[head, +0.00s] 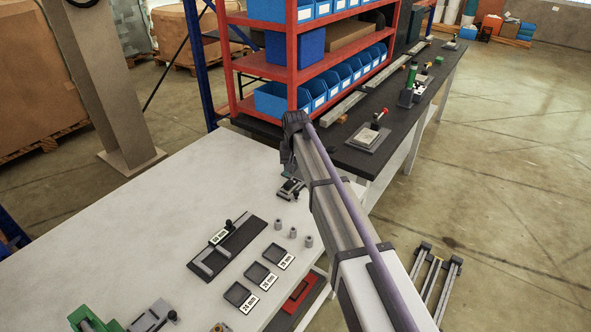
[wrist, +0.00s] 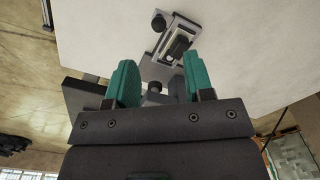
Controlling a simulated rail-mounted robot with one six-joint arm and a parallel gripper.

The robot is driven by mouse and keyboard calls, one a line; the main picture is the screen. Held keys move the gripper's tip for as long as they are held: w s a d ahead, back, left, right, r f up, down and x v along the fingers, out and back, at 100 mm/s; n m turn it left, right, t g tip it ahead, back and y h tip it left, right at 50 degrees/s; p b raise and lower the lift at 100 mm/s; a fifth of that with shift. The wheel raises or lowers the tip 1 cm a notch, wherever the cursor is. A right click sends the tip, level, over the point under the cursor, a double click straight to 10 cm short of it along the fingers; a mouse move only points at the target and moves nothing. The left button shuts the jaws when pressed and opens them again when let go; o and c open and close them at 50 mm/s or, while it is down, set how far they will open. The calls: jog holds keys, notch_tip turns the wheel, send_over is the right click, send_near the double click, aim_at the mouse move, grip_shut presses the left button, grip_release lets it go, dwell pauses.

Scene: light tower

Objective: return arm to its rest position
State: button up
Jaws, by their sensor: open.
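My gripper (wrist: 154,85) shows in the wrist view with its two green-padded fingers spread apart and nothing held between them. Beyond the fingertips, a small metal fixture with dark knobs (wrist: 176,42) sits on the white table (wrist: 240,50). The small fixture (head: 290,189) shows beside the arm there.
A dark tray (head: 228,247), labelled small trays (head: 254,273) and several grey cylinders (head: 293,233) lie on the white table. A red shelf with blue bins (head: 268,98) stands on a dark bench (head: 370,155) beyond.

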jog(key=shift+r, duration=0.45)
jog(key=s+d, duration=0.4)
jog(key=s, duration=0.6)
jog(key=s+d, duration=0.4)
jog(key=s, duration=0.7)
jog(key=s+d, duration=0.4)
jog(key=s, duration=0.6)
jog(key=shift+s+d, duration=0.2)
jog(key=shift+d, duration=0.1)
